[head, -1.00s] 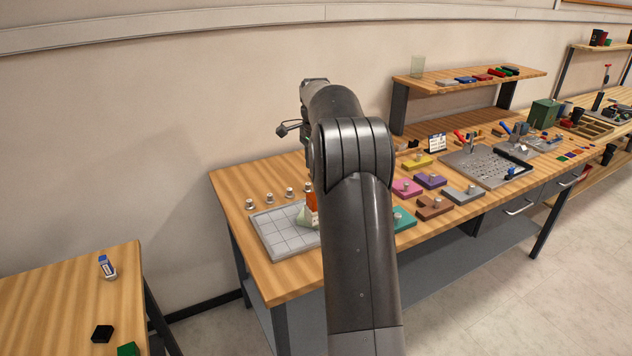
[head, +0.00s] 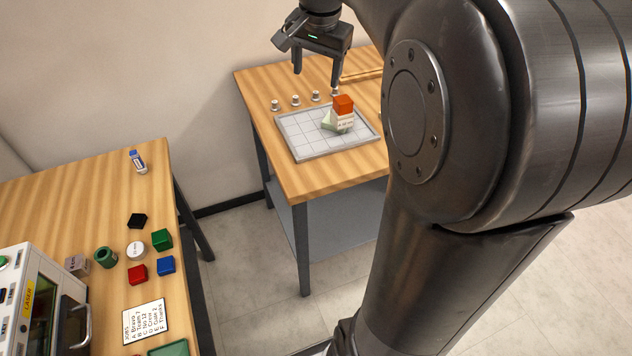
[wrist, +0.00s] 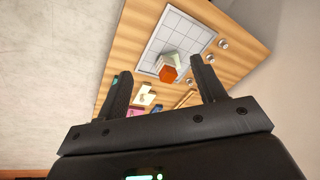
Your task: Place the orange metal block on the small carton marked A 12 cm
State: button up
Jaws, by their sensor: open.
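The orange metal block (head: 343,104) rests on top of a small white carton (head: 345,120) with dark print too small to read surely. The carton stands on the grey gridded plate (head: 296,143) at the bench's left end. A pale green-white piece (head: 329,122) is beside the carton. My gripper (head: 316,84) is open and empty, fingers down, above and behind the plate, apart from the block. In the wrist view, the orange block (wrist: 168,74) shows beyond and between the open fingertips, with the carton (wrist: 178,59) partly hidden behind it.
Several small metal pegs (head: 295,100) line the bench behind the plate. A nearer table (head: 60,210) at left holds coloured blocks, a job card (head: 147,321) and a laser machine (head: 35,300). Floor separates the tables. My arm hides the bench's right part.

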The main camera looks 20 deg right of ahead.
jog(key=s+a+f+n+t, duration=0.1)
jog(key=s+a+f+n, duration=0.1)
jog(key=s, duration=0.5)
jog(key=s+a+f+n+t, duration=0.1)
jog(key=s+a+f+n, duration=0.2)
jog(key=s, duration=0.4)
jog(key=s+a+f+n+t, duration=0.1)
jog(key=s+a+f+n, duration=0.1)
jog(key=s+a+n, duration=0.2)
jog(key=s, duration=0.3)
jog(key=shift+s+f, duration=0.15)
jog(key=shift+s, duration=0.25)
